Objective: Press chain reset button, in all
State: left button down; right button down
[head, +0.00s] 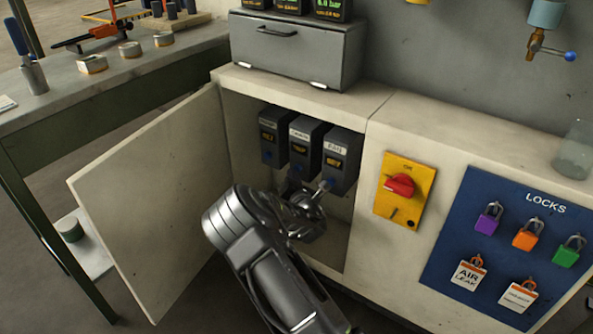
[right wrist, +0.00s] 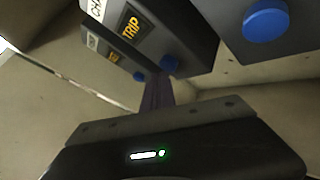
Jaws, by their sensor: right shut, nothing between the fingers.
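Three dark grey boxes stand side by side in the open cabinet: a left box (head: 273,137), a middle box (head: 305,150) and a right box (head: 341,162). In the right wrist view the middle box (right wrist: 190,30) has a label starting "CH" and a yellow TRIP display. Its blue button (right wrist: 170,63) is on the lower front. The left box's blue button (right wrist: 139,76) and the right box's blue button (right wrist: 266,22) also show. My right gripper (right wrist: 157,88) is shut and empty, its tips close below the middle button; contact cannot be told. My left gripper is out of view.
The cabinet door (head: 150,200) is swung open to the left. Right of the opening are a yellow panel with a red rotary switch (head: 399,186) and a blue LOCKS board (head: 460,240). A grey drawer unit (head: 290,50) sits on top. A workbench (head: 120,75) stands at left.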

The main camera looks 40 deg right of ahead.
jog(key=shift+w+d, duration=0.1)
jog(key=shift+d, duration=0.35)
dwell(0.7)
jog(key=shift+a, duration=0.15)
jog(key=shift+s+a, duration=0.25)
jog(key=shift+a, duration=0.45)
jog(key=shift+a, duration=0.1)
jog(key=a, duration=0.2)
jog(key=s+a, duration=0.1)
jog(key=a, duration=0.1)
jog(key=shift+s+a+p, duration=0.2)
jog(key=shift+a+p, duration=0.1)
dwell(0.9)
